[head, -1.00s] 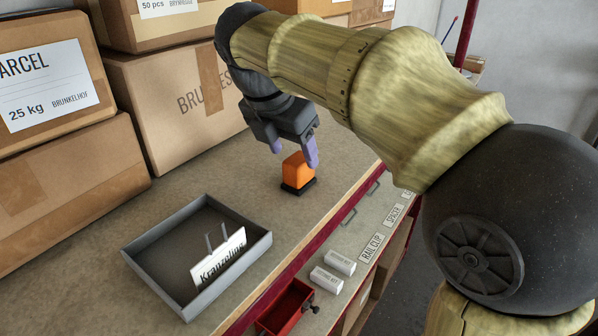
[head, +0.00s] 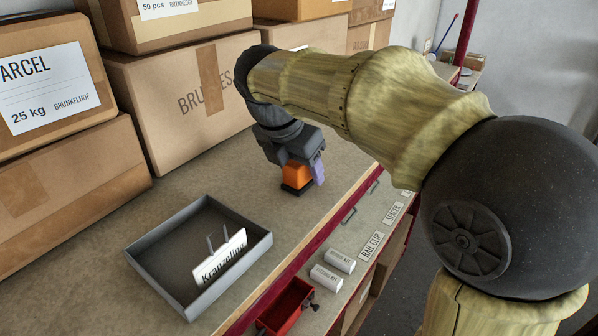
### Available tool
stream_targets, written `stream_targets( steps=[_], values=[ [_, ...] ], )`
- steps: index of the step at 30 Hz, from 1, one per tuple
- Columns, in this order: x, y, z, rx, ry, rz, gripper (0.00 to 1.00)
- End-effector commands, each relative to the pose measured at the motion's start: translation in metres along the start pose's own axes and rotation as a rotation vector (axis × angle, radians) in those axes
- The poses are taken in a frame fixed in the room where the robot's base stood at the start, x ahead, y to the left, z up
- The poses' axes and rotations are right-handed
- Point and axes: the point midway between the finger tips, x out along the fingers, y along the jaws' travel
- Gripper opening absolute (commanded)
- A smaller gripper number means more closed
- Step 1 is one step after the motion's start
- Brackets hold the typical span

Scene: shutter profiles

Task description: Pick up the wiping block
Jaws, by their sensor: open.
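The wiping block (head: 296,176) is orange with a dark base and stands on the grey-brown bench top, right of the tray. My gripper (head: 302,173) is right over it, pointing down, with its fingers low at the block's level. One purple fingertip shows at the block's right side. The other finger is hidden behind the block or the gripper body. The jaws are open, and I cannot tell whether a finger touches the block.
A grey tray (head: 165,283) holding a white "Kranzeline" sign (head: 219,259) stands at the left front. Cardboard boxes (head: 180,95) line the back. A small red drawer (head: 287,308) stands open below the bench's front edge. Bench around the block is clear.

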Motion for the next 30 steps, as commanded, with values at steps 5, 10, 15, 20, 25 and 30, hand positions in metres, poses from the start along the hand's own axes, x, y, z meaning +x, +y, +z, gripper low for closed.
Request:
stream_targets(
  steps=[5, 10, 15, 20, 25, 30],
  values=[
    [0.000, 0.000, 0.000, 0.000, 0.000, 0.000, 0.48],
    [0.000, 0.000, 0.000, 0.000, 0.000, 0.000, 0.15],
    [0.000, 0.000, 0.000, 0.000, 0.000, 0.000, 0.13],
    [-0.003, 0.000, 0.001, 0.001, -0.001, 0.002, 0.13],
    [-0.017, 0.001, 0.007, 0.002, -0.002, 0.003, 0.13],
    [-0.044, 0.001, 0.019, 0.002, -0.002, 0.005, 0.13]
  ],
)
